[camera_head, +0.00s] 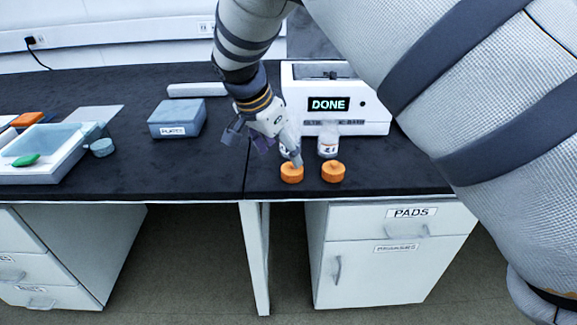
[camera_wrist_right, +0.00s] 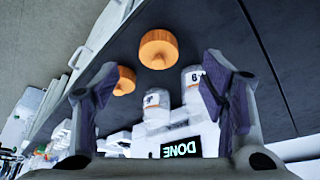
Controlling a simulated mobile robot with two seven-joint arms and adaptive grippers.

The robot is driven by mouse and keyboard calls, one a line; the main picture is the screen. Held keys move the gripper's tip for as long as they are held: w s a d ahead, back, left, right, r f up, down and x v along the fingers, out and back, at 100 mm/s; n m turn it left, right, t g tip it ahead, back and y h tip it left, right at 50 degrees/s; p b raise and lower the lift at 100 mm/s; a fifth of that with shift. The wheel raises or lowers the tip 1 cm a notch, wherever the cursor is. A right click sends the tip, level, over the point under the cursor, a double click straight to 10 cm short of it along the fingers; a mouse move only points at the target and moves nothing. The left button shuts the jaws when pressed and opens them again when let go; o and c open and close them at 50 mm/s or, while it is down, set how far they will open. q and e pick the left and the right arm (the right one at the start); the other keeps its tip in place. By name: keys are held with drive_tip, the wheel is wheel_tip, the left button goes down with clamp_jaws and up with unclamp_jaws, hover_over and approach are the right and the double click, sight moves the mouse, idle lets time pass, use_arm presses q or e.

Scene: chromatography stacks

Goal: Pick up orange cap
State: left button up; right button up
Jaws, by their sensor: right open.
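Two orange caps rest on the black bench near its front edge. In the head view the left orange cap (camera_head: 292,174) is just below my right gripper (camera_head: 262,145), and the right orange cap (camera_head: 333,172) is a short way beside it. My right gripper is open and empty, behind and above the left cap. In the right wrist view one orange cap (camera_wrist_right: 158,50) looks larger, beyond the gap between the open fingers (camera_wrist_right: 158,100). The other orange cap (camera_wrist_right: 124,81) is partly beside a finger. My left gripper is out of view.
A white instrument reading DONE (camera_head: 365,119) stands behind the caps. A blue-grey box (camera_head: 176,117) and a white tray (camera_head: 62,172) lie left. The bench front edge is close.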

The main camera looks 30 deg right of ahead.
sight(290, 164)
drive_tip(key=x, duration=0.6)
drive_tip(key=shift+d+f, duration=0.2)
drive_tip(key=shift+d, duration=0.35)
drive_tip(key=c, duration=1)
